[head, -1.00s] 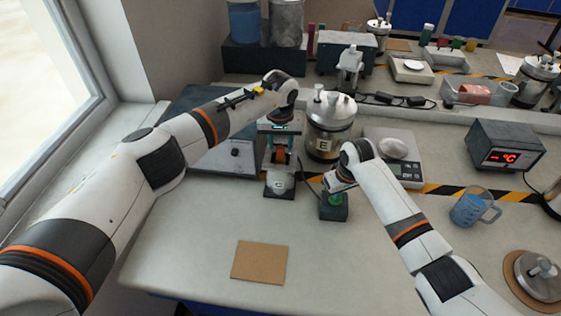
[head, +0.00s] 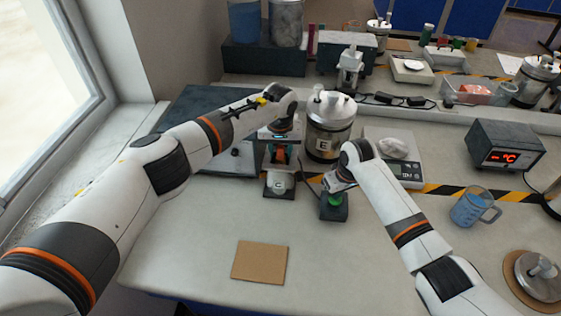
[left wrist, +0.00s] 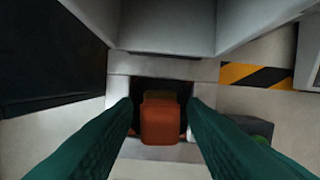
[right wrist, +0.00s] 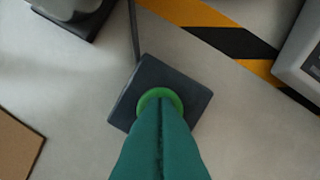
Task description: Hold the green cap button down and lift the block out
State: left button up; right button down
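The orange-red block (left wrist: 160,122) stands in a dark opening of a pale holder (left wrist: 130,65) in the left wrist view. The holder, marked C, also shows in the head view (head: 280,185). My left gripper (left wrist: 160,103) is open, its green fingers on both sides of the block with narrow gaps. The green cap button (head: 335,201) sits on a dark square box (head: 334,213), right of the holder. My right gripper (right wrist: 159,104) is shut and empty, fingertips over the button's cap. They hide part of it; I cannot tell whether it is pressed down.
A steel canister (head: 328,140) marked E stands close right of my left gripper. A scale (head: 408,170) and a blue measuring jug (head: 470,207) are further right. A brown board (head: 260,262) lies at the front, with clear bench around it.

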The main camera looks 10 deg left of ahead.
pick_arm(q)
grip_shut()
pick_arm(e)
jog(key=shift+f, duration=0.1)
pick_arm(q)
jog(key=shift+r, duration=4.3)
jog(key=s, duration=1.1)
pick_arm(e)
jog(key=shift+r, duration=3.05)
